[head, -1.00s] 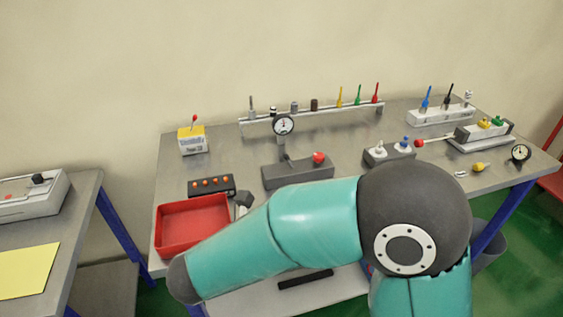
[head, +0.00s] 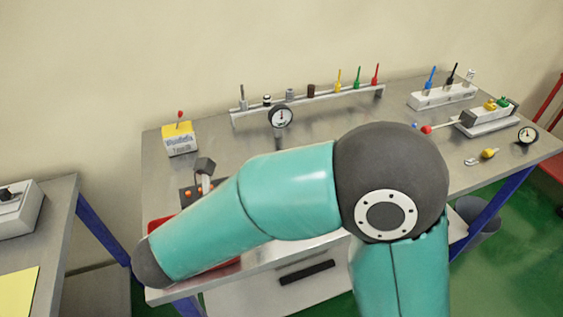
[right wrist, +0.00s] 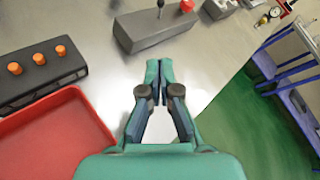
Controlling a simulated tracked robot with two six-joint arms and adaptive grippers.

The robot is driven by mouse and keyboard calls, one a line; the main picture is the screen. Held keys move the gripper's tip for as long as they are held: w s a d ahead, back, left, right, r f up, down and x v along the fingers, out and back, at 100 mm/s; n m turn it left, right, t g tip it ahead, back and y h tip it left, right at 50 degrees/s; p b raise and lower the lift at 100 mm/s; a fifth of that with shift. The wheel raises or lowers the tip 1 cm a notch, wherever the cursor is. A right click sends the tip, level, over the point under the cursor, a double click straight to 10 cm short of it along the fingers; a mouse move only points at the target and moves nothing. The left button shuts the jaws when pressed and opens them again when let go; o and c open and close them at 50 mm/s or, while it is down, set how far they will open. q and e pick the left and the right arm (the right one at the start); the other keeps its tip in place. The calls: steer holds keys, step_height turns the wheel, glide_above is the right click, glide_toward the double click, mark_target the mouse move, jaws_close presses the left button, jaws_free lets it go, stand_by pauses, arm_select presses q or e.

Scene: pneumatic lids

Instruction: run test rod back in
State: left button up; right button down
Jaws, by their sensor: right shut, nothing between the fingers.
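The unit on the right of the bench, a grey and white block (head: 488,122) with yellow and green fittings, has a thin rod (head: 442,125) sticking out to the left. The rod ends in a red ball (head: 426,129). I take this as the test rod; it is out of its block. My right gripper (right wrist: 159,70) is shut and empty above the bench, between the red tray and a grey block, far left of the rod. In the head view my right arm hides most of it. My left gripper is in neither view.
A box with orange knobs (right wrist: 38,60) and a red tray (right wrist: 50,138) lie left of my right gripper. A grey block with a lever (right wrist: 152,32) is ahead. A gauge (head: 527,135) and a small yellow fitting (head: 488,153) lie near the rod unit.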

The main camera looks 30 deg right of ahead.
steer(key=x, duration=0.9)
steer(key=shift+d, duration=0.45)
steer(key=shift+w+d+r+p, duration=0.25)
steer(key=shift+w+d+p, duration=0.35)
steer(key=shift+w+d, duration=0.3)
steer(key=shift+w+d+r, duration=0.2)
steer(key=shift+w+d, duration=0.3)
steer(key=shift+w, duration=0.1)
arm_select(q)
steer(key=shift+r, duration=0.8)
